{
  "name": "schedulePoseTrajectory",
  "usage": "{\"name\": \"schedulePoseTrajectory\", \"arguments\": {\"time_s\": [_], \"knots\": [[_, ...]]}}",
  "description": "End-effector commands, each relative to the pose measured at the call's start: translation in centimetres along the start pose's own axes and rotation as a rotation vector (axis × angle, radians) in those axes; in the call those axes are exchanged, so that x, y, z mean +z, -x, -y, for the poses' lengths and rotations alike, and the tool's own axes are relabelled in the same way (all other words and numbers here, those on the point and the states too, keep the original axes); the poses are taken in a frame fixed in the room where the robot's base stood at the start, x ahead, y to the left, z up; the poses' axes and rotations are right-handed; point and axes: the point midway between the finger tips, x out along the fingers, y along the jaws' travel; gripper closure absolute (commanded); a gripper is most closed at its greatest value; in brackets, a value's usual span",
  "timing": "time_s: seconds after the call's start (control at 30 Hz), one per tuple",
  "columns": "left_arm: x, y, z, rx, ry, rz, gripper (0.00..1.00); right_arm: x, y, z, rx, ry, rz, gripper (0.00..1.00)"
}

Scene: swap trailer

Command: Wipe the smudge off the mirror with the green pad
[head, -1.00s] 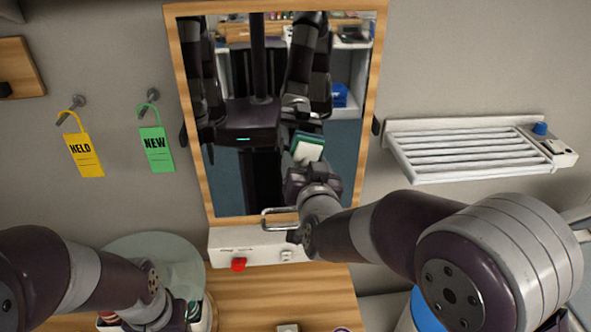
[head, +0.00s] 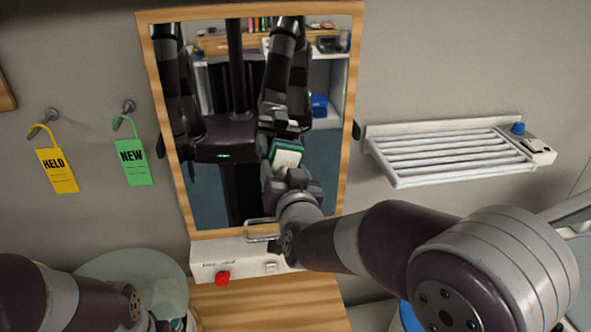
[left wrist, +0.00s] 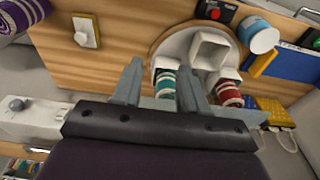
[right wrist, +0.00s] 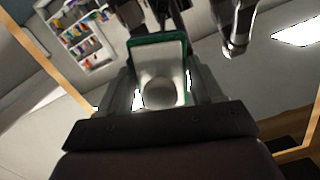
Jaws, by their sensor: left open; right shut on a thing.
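The wood-framed mirror (head: 213,203) hangs on the wall in the head view. My right gripper (head: 290,178) is in front of its lower right part, shut on the green pad (head: 287,154). The pad has a pale face and a green edge; it also shows between the fingers in the right wrist view (right wrist: 157,42). Whether the pad touches the glass I cannot tell. I cannot make out the smudge among the reflections. My left gripper (left wrist: 162,88) is open and empty above the bench, shown in the left wrist view; the head view does not show its fingers.
A white box with a red button (head: 222,278) sits below the mirror. A white slatted rack (head: 450,158) is to the right. Yellow and green tags (head: 133,163) hang on the left. Under my left gripper are a round tray and colored spools (left wrist: 229,94) on the wooden bench (left wrist: 115,50).

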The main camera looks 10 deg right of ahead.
Motion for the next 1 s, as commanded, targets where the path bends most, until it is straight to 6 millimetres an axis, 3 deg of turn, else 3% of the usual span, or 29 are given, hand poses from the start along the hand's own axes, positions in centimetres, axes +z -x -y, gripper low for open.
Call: {"name": "schedulePoseTrajectory", "arguments": {"time_s": [0.3,0.57,0.8,1.0], "knots": [[-0.1,1.1,0.0,0.000,0.000,0.000,0.57,0.6,-0.3,3.0,-0.002,0.000,0.001,0.58],[-0.2,1.4,0.0,0.000,0.000,0.000,0.57,1.0,-0.5,4.3,-0.001,0.000,-0.001,0.58],[-0.3,2.3,0.0,0.000,0.000,0.000,0.57,1.7,-0.4,7.0,-0.002,0.000,0.001,0.58],[-0.3,2.5,0.0,0.000,0.000,0.000,0.57,2.1,-0.4,7.8,0.000,-0.001,-0.001,0.58]]}}
